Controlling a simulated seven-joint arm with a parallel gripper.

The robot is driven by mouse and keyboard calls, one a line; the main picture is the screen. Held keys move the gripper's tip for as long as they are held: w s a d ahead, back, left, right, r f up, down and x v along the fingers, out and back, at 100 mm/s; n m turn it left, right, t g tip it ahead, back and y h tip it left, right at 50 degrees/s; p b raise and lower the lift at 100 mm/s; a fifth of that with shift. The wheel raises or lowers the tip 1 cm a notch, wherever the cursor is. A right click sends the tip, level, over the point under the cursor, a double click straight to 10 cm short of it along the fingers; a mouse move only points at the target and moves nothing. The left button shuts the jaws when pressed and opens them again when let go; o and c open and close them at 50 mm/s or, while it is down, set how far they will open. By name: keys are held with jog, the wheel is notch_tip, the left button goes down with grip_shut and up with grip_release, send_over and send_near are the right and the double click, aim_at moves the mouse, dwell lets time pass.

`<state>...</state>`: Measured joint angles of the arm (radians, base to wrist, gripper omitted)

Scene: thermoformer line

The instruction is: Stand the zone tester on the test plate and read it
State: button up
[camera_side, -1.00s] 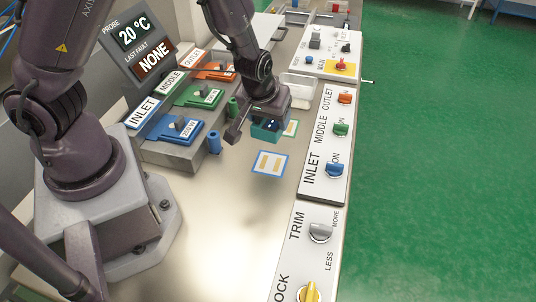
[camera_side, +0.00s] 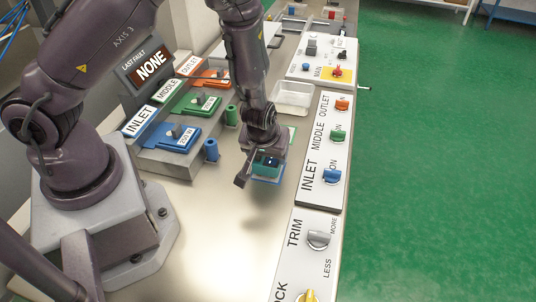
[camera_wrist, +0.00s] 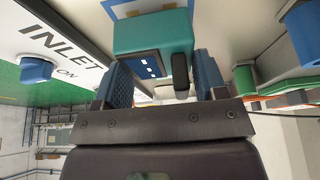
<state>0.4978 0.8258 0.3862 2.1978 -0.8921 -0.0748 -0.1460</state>
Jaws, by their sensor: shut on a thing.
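My gripper (camera_side: 264,160) is shut on the teal zone tester (camera_side: 266,169), which has a dark blue face. In the wrist view the tester (camera_wrist: 155,33) sits between my two blue fingers (camera_wrist: 160,78). In the side view the tester is over the blue-bordered test plate (camera_side: 268,182) and hides most of it. In the wrist view part of the plate's blue border and tan pads (camera_wrist: 142,6) shows beyond the tester. I cannot tell whether the tester touches the plate.
A switch panel (camera_side: 319,170) lies to the right, with the trim panel (camera_side: 316,238) nearer. The blue inlet block (camera_side: 174,136) and a blue post (camera_side: 211,150) stand left. A clear tray (camera_side: 293,97) is behind. The metal table in front is bare.

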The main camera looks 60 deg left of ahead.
jog(key=shift+f, duration=0.5)
jog(key=o, duration=1)
jog(key=shift+f, duration=0.1)
jog(key=s+d+r+m+g+h, duration=0.1)
jog(key=s+d+r+h, duration=0.15)
jog(key=r, duration=0.55)
jog(key=s+d+r+m+h, duration=0.1)
jog(key=s+d+r+h, duration=0.2)
jog(key=r, duration=0.6)
jog(key=s+a+r+m+t+y, duration=0.1)
jog(key=s+a+r+m, duration=0.1)
jog(key=s+r, duration=0.3)
jog(key=s+a+r+m+t+y, duration=0.1)
jog(key=s+r+m, duration=0.4)
jog(key=r, duration=0.5)
jog(key=shift+a+r+t, duration=0.35)
jog(key=shift+a+t, duration=0.35)
jog(key=shift+a, duration=0.35)
